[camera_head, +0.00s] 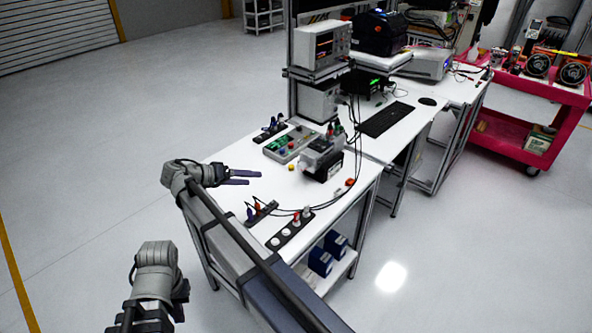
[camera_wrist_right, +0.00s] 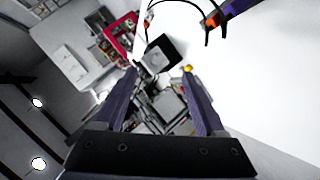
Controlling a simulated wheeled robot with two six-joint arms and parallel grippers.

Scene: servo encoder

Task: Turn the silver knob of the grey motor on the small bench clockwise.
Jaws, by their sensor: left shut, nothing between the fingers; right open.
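The grey motor unit (camera_head: 318,152) with a black block on its front stands on the white bench.
A green-and-grey panel (camera_head: 290,145) lies behind the right gripper. Strips with coloured plugs (camera_head: 291,231) and loose cables lie near the front edge. An oscilloscope (camera_head: 322,45) and a keyboard (camera_head: 386,119) are farther back. The floor at left is clear.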

